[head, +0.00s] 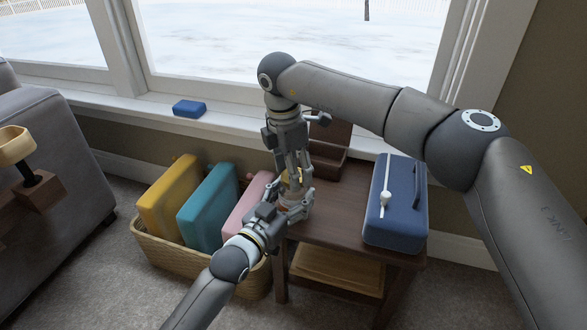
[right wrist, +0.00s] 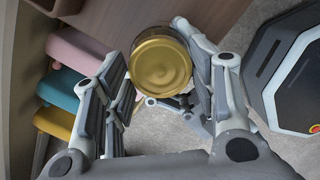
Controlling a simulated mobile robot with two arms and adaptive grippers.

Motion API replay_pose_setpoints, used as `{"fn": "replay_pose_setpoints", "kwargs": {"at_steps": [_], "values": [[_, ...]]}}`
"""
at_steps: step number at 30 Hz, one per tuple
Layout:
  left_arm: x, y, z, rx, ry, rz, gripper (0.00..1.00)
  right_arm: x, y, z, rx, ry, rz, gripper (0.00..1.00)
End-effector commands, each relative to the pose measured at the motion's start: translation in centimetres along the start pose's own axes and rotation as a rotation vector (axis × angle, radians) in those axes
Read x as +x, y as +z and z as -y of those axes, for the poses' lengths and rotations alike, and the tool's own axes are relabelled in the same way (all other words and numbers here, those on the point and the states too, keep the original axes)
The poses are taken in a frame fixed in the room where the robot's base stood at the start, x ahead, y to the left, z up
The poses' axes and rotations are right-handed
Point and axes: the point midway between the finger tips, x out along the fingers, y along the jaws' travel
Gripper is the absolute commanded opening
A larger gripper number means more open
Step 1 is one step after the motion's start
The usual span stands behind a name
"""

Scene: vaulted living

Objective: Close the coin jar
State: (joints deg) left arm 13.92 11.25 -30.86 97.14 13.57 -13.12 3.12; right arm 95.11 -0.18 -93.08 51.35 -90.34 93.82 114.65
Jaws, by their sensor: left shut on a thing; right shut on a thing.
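The coin jar (head: 294,213) is at the left end of the dark wooden side table, mostly hidden by my grippers. My left gripper (head: 296,202) is shut on the jar's body from the front left. My right gripper (head: 292,179) points down from above, shut on the round gold lid. In the right wrist view the lid (right wrist: 160,66) shows face-on between the fingers, at the jar's top. I cannot tell whether it is fully seated. Part of my left gripper shows below the lid in that view.
A blue case (head: 396,205) stands on the right of the side table (head: 335,222); a brown box-like holder (head: 328,150) is behind. A wicker basket (head: 190,262) with yellow, teal and pink items is left. A blue block (head: 189,108) lies on the windowsill.

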Motion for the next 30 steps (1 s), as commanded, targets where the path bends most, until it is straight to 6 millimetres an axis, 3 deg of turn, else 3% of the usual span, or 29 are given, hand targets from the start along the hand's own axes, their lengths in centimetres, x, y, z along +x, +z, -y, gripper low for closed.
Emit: {"fn": "replay_pose_setpoints", "kwargs": {"at_steps": [9,14,18,19,24,30], "values": [[-0.02,0.15,-0.03,0.001,0.000,0.003,0.00,0.01,0.06,-0.18,0.657,-0.079,-0.003,0.46],[-0.02,0.15,-0.03,0.001,0.000,0.003,0.00,0.01,0.10,-0.17,0.919,-0.112,-0.005,0.46],[-0.03,0.16,-0.02,0.000,0.000,0.003,0.00,0.00,0.11,-0.16,0.915,-0.111,-0.005,0.46],[-0.03,0.16,-0.02,0.000,0.000,0.003,0.00,0.00,0.11,-0.16,0.914,-0.111,-0.005,0.54],[-0.03,0.16,-0.02,0.000,0.000,0.003,0.00,0.02,0.10,-0.16,0.912,-0.111,-0.005,0.76],[-0.02,0.15,-0.02,0.000,0.000,0.003,0.00,0.05,0.09,-0.15,0.911,-0.111,-0.005,0.78]]}}
